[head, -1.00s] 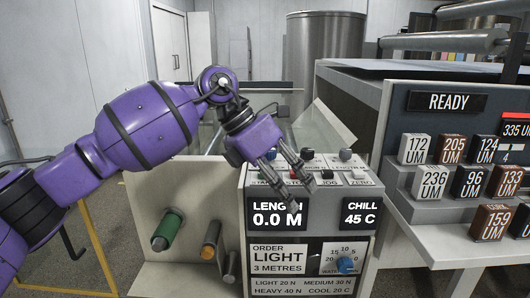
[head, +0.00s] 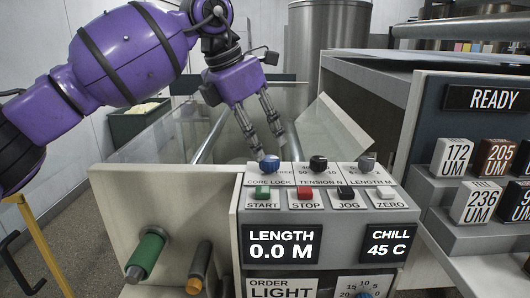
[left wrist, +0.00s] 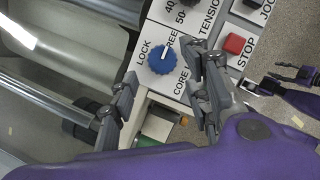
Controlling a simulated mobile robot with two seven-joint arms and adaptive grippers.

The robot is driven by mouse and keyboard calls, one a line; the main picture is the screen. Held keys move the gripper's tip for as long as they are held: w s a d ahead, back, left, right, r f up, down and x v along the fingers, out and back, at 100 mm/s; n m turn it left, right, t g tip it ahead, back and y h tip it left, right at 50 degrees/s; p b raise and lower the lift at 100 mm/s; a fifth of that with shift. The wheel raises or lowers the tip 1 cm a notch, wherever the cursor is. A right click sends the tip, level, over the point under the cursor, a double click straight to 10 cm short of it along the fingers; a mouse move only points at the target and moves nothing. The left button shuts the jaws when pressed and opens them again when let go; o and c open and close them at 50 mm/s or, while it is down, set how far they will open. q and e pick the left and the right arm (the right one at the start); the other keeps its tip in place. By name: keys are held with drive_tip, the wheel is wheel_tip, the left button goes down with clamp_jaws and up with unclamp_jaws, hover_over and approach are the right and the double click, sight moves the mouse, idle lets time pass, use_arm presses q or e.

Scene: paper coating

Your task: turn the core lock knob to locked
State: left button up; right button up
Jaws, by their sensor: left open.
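The core lock knob (head: 269,164) is a blue dial at the back left of the control box's top. In the left wrist view the blue knob (left wrist: 161,60) has its white mark towards the word FREE, away from LOCK. My left gripper (head: 264,138) is open and empty. Its fingertips are just behind and above the knob in the head view. In the left wrist view the knob shows beyond the two spread fingers, apart from them. Part of what looks like my right gripper (left wrist: 285,82) shows at the right edge there; its jaw state is unclear.
A black tension knob (head: 318,163) and a grey length knob (head: 367,162) stand beside it. In front are the green start button (head: 262,192), red stop button (head: 305,193) and two others. A clear panel (head: 335,130) leans behind the box.

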sight(267, 158)
use_arm(q)
drive_tip(key=x, duration=0.4)
drive_tip(key=shift+w+f, duration=0.1)
drive_tip(key=shift+f, duration=0.05)
drive_tip(key=shift+d+f, duration=0.1)
drive_tip(key=shift+f, duration=0.2)
drive_tip(key=shift+c, duration=0.2)
drive_tip(key=c, duration=1)
drive_tip(key=shift+r, duration=0.1)
